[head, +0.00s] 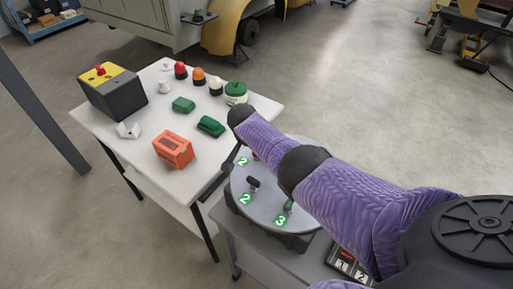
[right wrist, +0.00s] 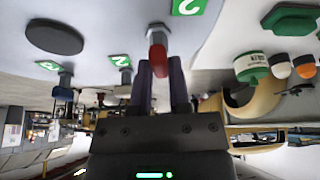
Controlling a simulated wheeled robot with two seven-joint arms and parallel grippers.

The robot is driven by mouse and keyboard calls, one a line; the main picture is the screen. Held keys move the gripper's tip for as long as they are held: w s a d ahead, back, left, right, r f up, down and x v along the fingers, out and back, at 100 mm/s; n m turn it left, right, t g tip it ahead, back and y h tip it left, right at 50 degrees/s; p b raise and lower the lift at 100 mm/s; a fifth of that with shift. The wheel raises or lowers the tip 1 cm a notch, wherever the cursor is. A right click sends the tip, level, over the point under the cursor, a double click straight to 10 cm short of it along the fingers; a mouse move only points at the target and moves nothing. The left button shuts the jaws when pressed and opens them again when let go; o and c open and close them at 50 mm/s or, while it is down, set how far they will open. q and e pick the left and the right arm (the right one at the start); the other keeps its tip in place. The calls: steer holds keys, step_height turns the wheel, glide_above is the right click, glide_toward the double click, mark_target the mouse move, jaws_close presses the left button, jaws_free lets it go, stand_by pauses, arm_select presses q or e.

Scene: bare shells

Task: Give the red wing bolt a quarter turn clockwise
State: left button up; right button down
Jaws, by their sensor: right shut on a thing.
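The red wing bolt (right wrist: 157,56) shows in the right wrist view, its red part at the fingertips of my right gripper (right wrist: 160,68) and its grey metal base above. The gripper is shut on it. A dark-topped fitting (head: 254,183) and a green-topped fitting (head: 288,206) stand on the plate beside green number labels. My left gripper is in neither view.
The white table (head: 140,150) to the left holds a yellow-and-black button box (head: 112,92), an orange box (head: 173,149), green blocks (head: 211,126), a green-lidded jar (head: 236,92) and several coloured caps. Open floor lies beyond, at the upper right.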

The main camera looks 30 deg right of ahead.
steer(key=shift+m, duration=0.6)
steer(key=shift+b, duration=0.35)
steer(key=c, duration=0.6)
jaws_free()
steer(key=shift+g, duration=0.3)
steer(key=p+v, duration=0.7)
steer(key=v, duration=0.3)
